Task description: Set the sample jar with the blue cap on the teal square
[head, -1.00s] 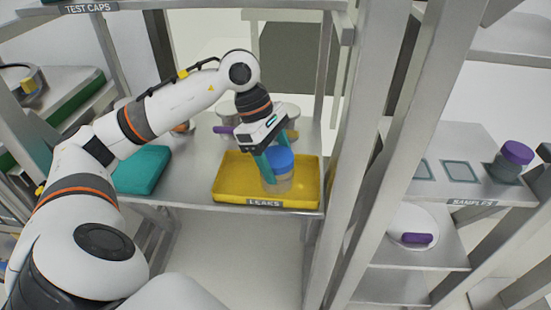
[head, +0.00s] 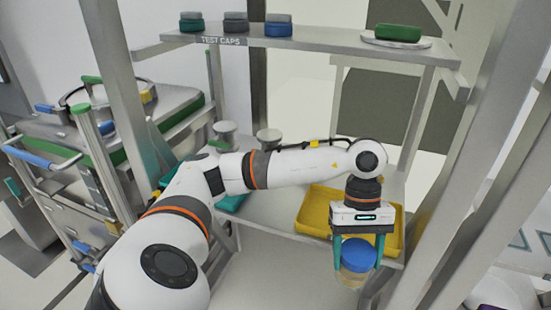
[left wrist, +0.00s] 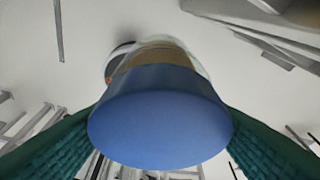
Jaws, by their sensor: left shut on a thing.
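The sample jar with the blue cap (head: 358,258) hangs upright between the fingers of my left gripper (head: 356,256). The gripper is shut on it. The jar is clear with tan contents and is held in front of the yellow tray. In the left wrist view the blue cap (left wrist: 160,120) fills the middle between the two teal fingers. Dark teal square outlines (head: 519,240) lie on the shelf at the right edge, partly cut off and apart from the jar. My right gripper is not in view.
The yellow tray (head: 312,214) sits on the middle shelf behind the jar. A grey post (head: 463,190) stands between the jar and the right shelf. A teal folded pad (head: 232,203) lies left of the tray, partly behind my arm.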

